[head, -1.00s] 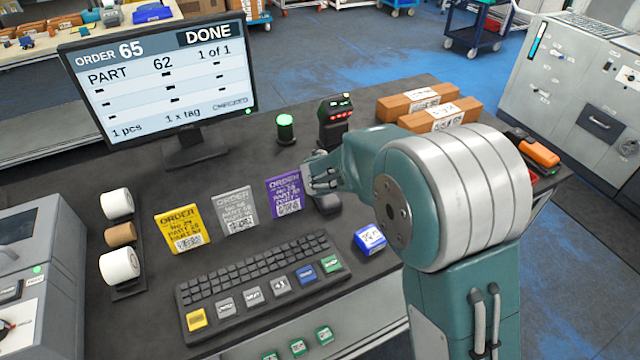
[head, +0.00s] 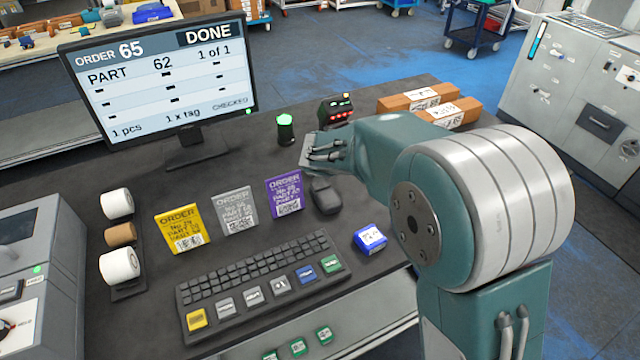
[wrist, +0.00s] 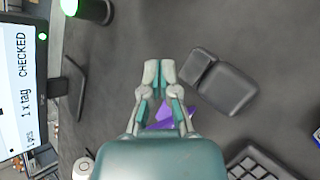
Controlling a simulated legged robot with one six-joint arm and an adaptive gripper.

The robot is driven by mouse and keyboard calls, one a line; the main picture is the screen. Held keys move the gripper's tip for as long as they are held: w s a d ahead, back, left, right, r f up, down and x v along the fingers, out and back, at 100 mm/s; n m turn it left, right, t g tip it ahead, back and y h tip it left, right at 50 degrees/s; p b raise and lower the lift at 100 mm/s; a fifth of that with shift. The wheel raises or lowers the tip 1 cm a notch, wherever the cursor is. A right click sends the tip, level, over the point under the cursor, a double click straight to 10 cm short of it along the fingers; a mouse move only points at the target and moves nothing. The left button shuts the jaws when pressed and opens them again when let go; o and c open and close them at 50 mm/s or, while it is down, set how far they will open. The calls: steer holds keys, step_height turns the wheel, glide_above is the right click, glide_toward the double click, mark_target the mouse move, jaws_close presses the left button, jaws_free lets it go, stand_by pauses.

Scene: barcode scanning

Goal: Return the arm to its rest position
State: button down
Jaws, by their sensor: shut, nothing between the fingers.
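My gripper (head: 306,164) is over the desk, left of the scanner with red lights (head: 338,108) and above the purple order card (head: 285,193). In the wrist view my gripper (wrist: 159,70) has its fingers together, with nothing between them. A dark mouse-like device (head: 325,195) lies on the desk below and to the right of the gripper; it also shows in the wrist view (wrist: 225,82). Part of the purple card (wrist: 165,115) shows behind the fingers there. My arm covers part of the desk's right side.
The monitor (head: 165,80) reads DONE. A green-lit button (head: 284,128) stands behind the gripper. Yellow (head: 182,228) and grey (head: 235,211) order cards, a keyboard (head: 260,280), a blue box (head: 370,238) and brown cartons (head: 408,101) are on the desk (head: 120,320).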

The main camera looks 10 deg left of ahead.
stand_by(0.6)
steer(key=s+d+r+m+h, duration=0.1)
steer(key=s+d+r+m, duration=0.35)
steer(key=d, duration=0.25)
steer(key=s+d+r+m+g+h, duration=0.1)
steer(key=s+d+r+m, duration=0.2)
steer(key=d+m, duration=0.35)
steer(key=s+d+r+m+h, duration=0.2)
steer(key=s+d+r+m, duration=0.25)
steer(key=d, duration=0.35)
steer(key=s+d+m+g+y, duration=0.1)
steer(key=s+d+m, duration=0.2)
steer(key=s+m, duration=0.4)
steer(key=s+d+f+m+g+y, duration=0.1)
steer(key=s+d+m, duration=0.2)
steer(key=s+m, duration=0.4)
steer(key=s, duration=0.6)
steer(key=shift+d, duration=0.15)
steer(key=shift+s, duration=0.1)
